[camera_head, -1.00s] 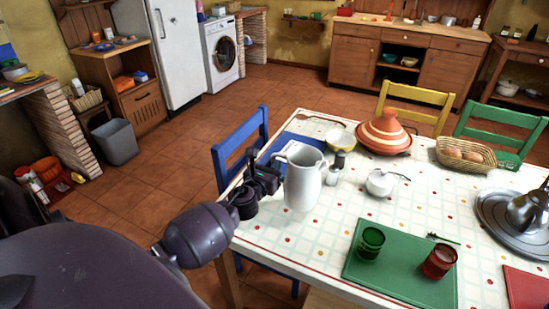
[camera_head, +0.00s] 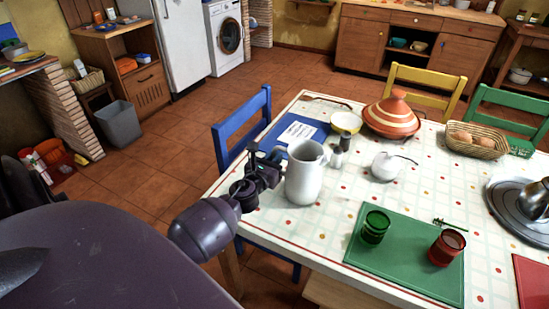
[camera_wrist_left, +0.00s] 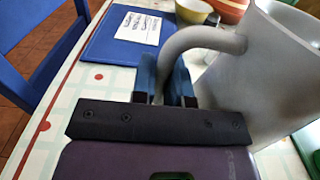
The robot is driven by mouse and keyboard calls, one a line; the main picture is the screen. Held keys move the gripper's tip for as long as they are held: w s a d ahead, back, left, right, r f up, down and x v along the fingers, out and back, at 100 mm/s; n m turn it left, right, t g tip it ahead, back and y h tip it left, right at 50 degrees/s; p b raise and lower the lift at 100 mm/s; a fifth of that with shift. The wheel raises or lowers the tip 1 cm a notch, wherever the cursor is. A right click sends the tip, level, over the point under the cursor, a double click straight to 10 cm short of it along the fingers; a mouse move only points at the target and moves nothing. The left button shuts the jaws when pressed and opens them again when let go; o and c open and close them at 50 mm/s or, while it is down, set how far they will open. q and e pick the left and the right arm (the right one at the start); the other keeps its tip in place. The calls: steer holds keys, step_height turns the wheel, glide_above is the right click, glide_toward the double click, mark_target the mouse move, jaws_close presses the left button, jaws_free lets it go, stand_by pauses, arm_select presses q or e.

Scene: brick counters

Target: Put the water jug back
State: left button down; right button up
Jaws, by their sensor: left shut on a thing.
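The water jug (camera_head: 304,178) is pale grey, tall and upright at the left side of the dining table (camera_head: 320,240). I cannot tell whether its base touches the tabletop. My left gripper (camera_head: 272,165) reaches in from the left and is shut on the jug's handle. In the left wrist view the fingers (camera_wrist_left: 174,82) close around the lower part of the curved handle (camera_wrist_left: 190,42), with the jug's body (camera_wrist_left: 262,80) to the right. My right gripper is out of view.
A blue placemat (camera_head: 272,141) with a white paper (camera_head: 298,132) lies behind the jug. Shakers (camera_head: 337,157), a yellow bowl (camera_head: 346,122), a tagine (camera_head: 392,116) and a white sugar pot (camera_head: 387,166) stand close by. A green placemat (camera_head: 400,270) holds two glasses. A blue chair (camera_head: 243,128) stands left.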

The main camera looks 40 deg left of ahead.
arm_select(q)
steer(key=c, duration=1.6)
jaws_free()
steer(key=shift+f, duration=0.1)
steer(key=o, duration=0.5)
steer(key=shift+r, duration=0.2)
steer(key=v, duration=1.2)
